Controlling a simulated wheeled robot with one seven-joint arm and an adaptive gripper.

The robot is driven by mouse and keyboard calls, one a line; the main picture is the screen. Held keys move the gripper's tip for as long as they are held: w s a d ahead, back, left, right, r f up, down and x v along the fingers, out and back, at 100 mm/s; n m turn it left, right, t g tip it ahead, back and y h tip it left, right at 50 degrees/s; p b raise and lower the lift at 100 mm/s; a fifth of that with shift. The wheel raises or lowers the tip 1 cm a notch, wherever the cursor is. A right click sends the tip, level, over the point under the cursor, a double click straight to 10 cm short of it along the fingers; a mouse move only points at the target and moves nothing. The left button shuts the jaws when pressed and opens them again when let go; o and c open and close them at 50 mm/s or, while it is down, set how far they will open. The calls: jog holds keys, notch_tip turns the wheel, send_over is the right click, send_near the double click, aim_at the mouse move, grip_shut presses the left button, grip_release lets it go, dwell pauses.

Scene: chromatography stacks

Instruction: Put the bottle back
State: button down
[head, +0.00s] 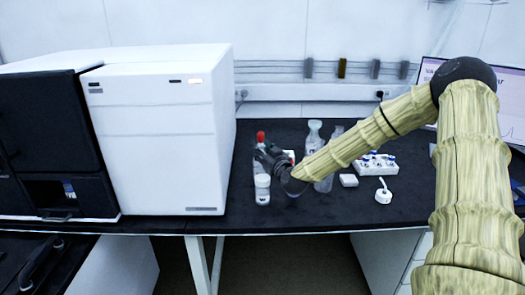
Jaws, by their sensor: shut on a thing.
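A bottle with a red cap (260,137) stands upright on the dark bench, right of the large white instrument. My gripper (264,156) reaches in from the right and is shut at this bottle, just below the cap. The fingers are small and dark here and hide part of the bottle, and I cannot tell whether its base touches the bench. A small clear bottle with a white cap (262,181) stands right in front of the gripper, nearer the bench's front edge.
The white instrument (160,140) bounds the left. A clear bottle (314,136) and another clear bottle, partly behind my arm, stand to the right. A white tray with blue-topped pieces (376,166), a small white block (348,180) and a white round piece (383,196) lie farther right. The bench front is mostly clear.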

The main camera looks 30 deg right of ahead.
jog(key=c, duration=1)
grip_release()
jog(key=shift+f, duration=0.1)
jog(key=shift+o, duration=0.2)
jog(key=shift+r, duration=0.2)
jog(key=s+a, duration=0.1)
jog(key=s, duration=1.1)
jog(key=shift+a, duration=0.2)
jog(key=shift+f, duration=0.1)
